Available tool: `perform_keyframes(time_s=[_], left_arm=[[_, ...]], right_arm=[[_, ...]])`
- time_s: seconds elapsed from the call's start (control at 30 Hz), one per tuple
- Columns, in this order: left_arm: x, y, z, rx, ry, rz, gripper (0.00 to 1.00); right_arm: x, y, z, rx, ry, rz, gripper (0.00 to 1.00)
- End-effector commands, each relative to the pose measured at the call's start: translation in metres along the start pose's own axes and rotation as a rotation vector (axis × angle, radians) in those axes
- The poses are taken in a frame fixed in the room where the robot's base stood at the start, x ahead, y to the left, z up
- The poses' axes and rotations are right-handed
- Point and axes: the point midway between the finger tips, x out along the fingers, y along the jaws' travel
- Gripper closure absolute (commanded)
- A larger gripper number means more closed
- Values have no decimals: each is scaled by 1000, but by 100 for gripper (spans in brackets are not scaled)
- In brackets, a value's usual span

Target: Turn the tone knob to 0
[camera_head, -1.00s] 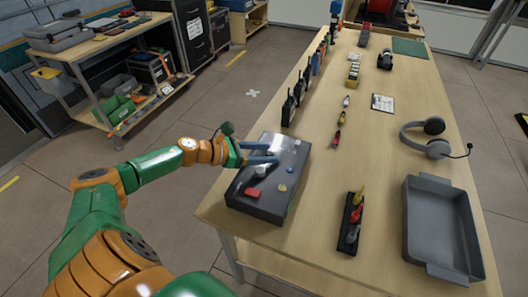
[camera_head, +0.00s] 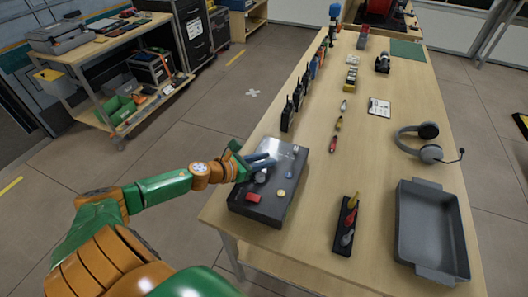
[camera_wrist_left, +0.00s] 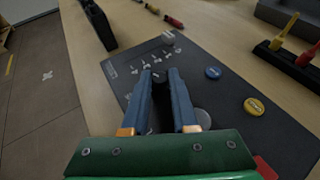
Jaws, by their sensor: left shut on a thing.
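The dark grey control box (camera_head: 262,208) sits on the near left part of the workbench. My left gripper (camera_head: 272,162) reaches over its top from the left. In the left wrist view, the blue fingers of the gripper (camera_wrist_left: 159,80) are shut on a small dark knob (camera_wrist_left: 158,75). White markings (camera_wrist_left: 141,66) are printed on the panel just beyond it, too small to read. The fingers hide the knob's sides, and I cannot make out its pointer. My right gripper is not in view.
On the panel are a blue button (camera_wrist_left: 213,73), a yellow button (camera_wrist_left: 254,106), a red button (camera_head: 253,197) and a pale knob (camera_wrist_left: 168,37). Radios (camera_head: 287,115) stand behind the box. A screwdriver rack (camera_head: 346,228), grey tray (camera_head: 432,232) and headset (camera_head: 430,152) lie to the right.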

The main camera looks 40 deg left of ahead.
Motion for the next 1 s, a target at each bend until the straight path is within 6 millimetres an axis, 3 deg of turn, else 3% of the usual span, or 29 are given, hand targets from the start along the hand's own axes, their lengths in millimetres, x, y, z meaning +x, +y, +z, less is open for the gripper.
perform_keyframes(time_s=[0.03,0.1,0.43,0.7,1.0], left_arm=[[-3,-3,7,-20,0,36,100],[-3,-4,7,-46,0,96,100],[1,-10,6,-168,-2,387,100],[4,-13,4,-265,-2,622,100],[8,-15,3,-353,-2,846,100]], right_arm=[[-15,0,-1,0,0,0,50],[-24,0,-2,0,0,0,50],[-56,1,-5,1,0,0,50],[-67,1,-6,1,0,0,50],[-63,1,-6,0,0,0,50]])
